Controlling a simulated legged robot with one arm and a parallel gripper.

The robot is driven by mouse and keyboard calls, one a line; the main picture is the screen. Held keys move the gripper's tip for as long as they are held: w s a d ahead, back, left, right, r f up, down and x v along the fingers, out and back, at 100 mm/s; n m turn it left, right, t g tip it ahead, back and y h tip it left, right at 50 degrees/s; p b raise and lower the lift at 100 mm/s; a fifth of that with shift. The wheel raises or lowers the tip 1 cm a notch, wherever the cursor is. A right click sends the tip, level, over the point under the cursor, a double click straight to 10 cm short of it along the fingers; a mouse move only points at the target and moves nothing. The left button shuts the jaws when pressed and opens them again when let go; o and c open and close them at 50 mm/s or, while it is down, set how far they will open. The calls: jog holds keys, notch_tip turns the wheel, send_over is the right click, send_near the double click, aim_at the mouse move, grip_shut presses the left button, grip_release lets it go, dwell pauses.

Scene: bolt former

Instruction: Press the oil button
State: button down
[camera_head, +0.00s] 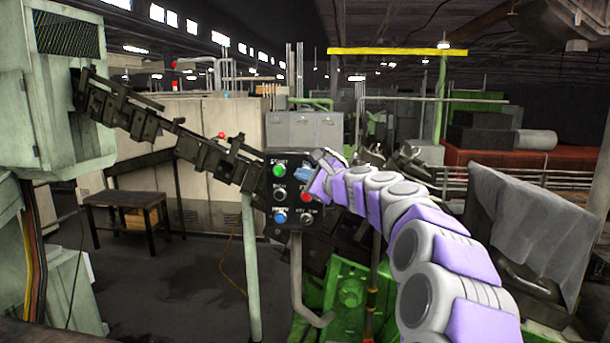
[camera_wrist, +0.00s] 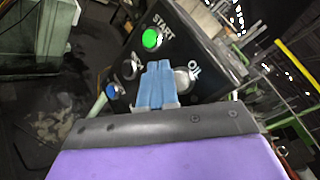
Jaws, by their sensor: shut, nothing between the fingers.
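The black control panel (camera_head: 268,232) stands near the middle of the head view. In the wrist view the oil button (camera_wrist: 182,80), pale and round with an "OIL" label beside it, sits on the panel (camera_wrist: 205,50), just right of my fingers. My gripper (camera_head: 299,174) is at the panel's upper right, and its blue fingers (camera_wrist: 159,67) are shut with nothing between them. The fingers partly overlap the oil button in the wrist view. I cannot tell whether they touch it. In the head view my gripper hides the oil button.
A lit green START button (camera_head: 279,170), a black button (camera_head: 279,194), a blue button (camera_head: 280,217), a red button (camera_head: 306,197) and a selector switch (camera_head: 307,217) are close by on the panel. Green machinery (camera_head: 345,295) stands below. A dark table (camera_head: 128,200) is at the left.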

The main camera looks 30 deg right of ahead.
jog(key=shift+s+d, duration=0.3)
jog(key=shift+s, duration=0.1)
jog(key=s+a, duration=0.1)
jog(key=s, duration=0.1)
jog(key=s+a+b, duration=0.1)
jog(key=s+a, duration=0.1)
jog(key=shift+s, duration=0.1)
dwell(0.4)
dwell(0.6)
